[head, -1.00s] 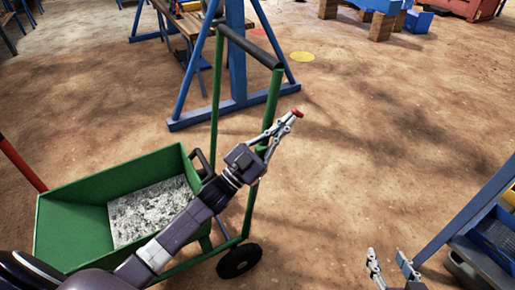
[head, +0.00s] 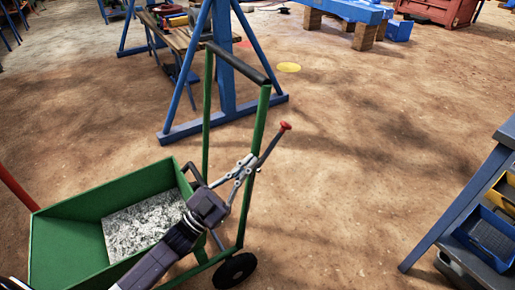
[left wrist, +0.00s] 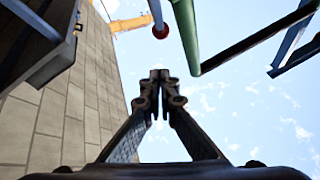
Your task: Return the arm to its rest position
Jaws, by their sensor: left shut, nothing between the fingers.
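My left arm reaches up from the bottom of the head view, in front of the green cart. My left gripper (head: 246,162) is shut with nothing between its fingers. In the left wrist view its fingertips (left wrist: 160,76) meet and point up at the sky. A dark rod with a red knob (head: 285,126) stands just beyond the gripper in the head view. The red knob (left wrist: 160,31) also shows in the left wrist view, apart from the fingertips. My right gripper is outside both current views.
The green cart (head: 60,235) holds grey-white material, and its handle (head: 238,63) rises beside my left gripper. A blue frame (head: 225,112) stands behind. A blue bench (head: 455,215) with bins is at the right. The dirt floor (head: 350,190) between is clear.

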